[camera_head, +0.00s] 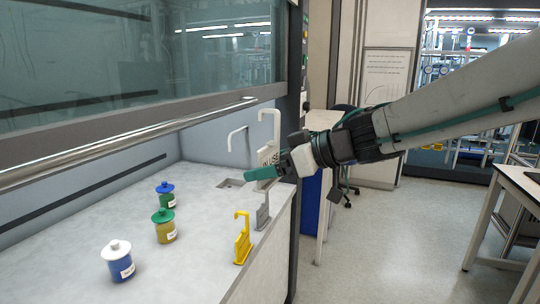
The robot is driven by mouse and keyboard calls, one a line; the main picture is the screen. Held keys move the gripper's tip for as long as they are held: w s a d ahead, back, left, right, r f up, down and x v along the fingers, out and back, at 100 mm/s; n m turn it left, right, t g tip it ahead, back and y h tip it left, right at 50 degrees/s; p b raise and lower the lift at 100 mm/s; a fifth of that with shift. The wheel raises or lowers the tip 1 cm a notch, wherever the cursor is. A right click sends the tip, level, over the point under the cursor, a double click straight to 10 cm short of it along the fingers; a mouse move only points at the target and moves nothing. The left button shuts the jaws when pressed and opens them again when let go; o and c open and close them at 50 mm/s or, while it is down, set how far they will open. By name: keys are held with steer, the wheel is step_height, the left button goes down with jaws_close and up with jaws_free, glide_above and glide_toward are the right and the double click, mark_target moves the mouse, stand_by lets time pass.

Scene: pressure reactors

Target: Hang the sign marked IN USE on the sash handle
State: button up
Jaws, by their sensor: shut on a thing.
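The white sign (264,155) has a hook at its top and stands upright in my gripper (274,170). Only part of its lettering shows, reading like "USE"; the rest is covered by the fingers. My gripper is shut on the sign's lower part, above the right end of the bench. The sash handle (130,138) is a long metal bar along the lower edge of the glass sash at the left. The sign's hook is to the right of the bar's far end and looks apart from it; depth is hard to judge.
A yellow hooked sign (243,240) and a grey one (262,213) stand at the bench's right edge. Three lidded jars, blue-and-white (120,265), green-and-yellow (165,230) and blue-and-green (166,196), stand on the bench (70,240).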

mark_target(263, 156)
steer(key=shift+n+g, duration=0.4)
steer(key=shift+g, duration=0.1)
steer(key=s+r, duration=0.1)
steer(key=s, duration=0.1)
steer(key=s+r, duration=0.1)
steer(key=r, duration=0.1)
steer(key=shift+s+a+r, duration=0.1)
steer(key=shift+s, duration=0.3)
steer(key=shift+a, duration=0.1)
steer(key=w+a+f, duration=0.2)
steer(key=w+a, duration=0.3)
steer(key=a, duration=0.6)
steer(key=shift+a, duration=0.4)
steer(key=shift+f, duration=0.1)
steer(key=o, duration=0.9)
steer(key=shift+d, duration=0.1)
